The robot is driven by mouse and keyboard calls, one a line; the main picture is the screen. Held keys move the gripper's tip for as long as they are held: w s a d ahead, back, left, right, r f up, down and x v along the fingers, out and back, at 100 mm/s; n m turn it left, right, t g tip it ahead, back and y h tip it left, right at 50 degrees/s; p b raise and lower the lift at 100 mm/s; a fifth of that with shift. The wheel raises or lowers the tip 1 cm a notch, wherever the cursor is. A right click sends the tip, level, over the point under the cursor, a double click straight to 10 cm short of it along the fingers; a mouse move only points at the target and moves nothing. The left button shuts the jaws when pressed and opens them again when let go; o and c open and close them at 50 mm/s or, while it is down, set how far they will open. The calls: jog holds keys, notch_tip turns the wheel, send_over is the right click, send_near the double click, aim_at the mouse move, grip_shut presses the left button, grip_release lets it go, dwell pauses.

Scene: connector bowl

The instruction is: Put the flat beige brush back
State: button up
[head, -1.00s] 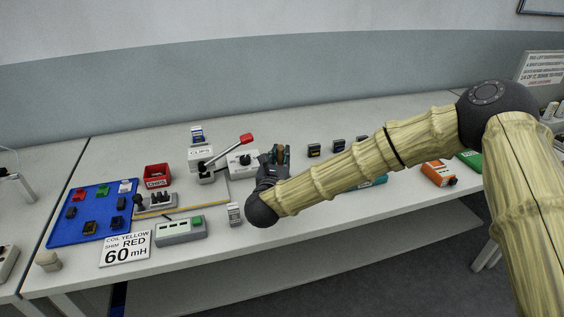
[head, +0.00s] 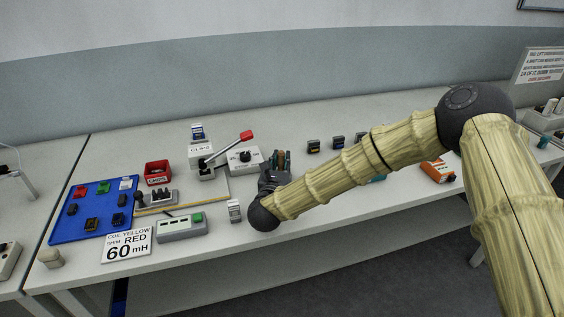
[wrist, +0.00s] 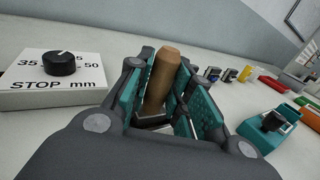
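My gripper (head: 280,163) is above the middle of the bench, right of the white box with the dial. In the wrist view its teal finger pads (wrist: 170,85) sit close on both sides of a tan-brown wooden handle (wrist: 162,80), seemingly shut on it. I take this to be the flat beige brush; it also shows small between the fingers in the head view. The handle points up in the wrist view, with a dark and metallic part low between the pads. Its bristles are not clearly visible.
The white dial box (wrist: 58,75) stands close left of my gripper. A teal block (wrist: 270,128) with a dark top lies to the right. Small dark blocks (head: 325,144) stand behind. Left are a lever press (head: 207,165), red bin (head: 157,172) and blue tray (head: 66,228).

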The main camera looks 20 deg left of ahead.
jog(key=shift+o, duration=1.4)
jog(key=shift+r, duration=0.25)
jog(key=s, duration=0.3)
jog(key=s+d+b, duration=0.1)
jog(key=s, duration=0.3)
jog(key=s+b, duration=0.1)
jog(key=s, duration=0.2)
jog(key=shift+s+d+f, duration=0.15)
jog(key=shift+s+d, duration=0.05)
jog(key=shift+s, duration=0.75)
jog(key=shift+d, duration=0.1)
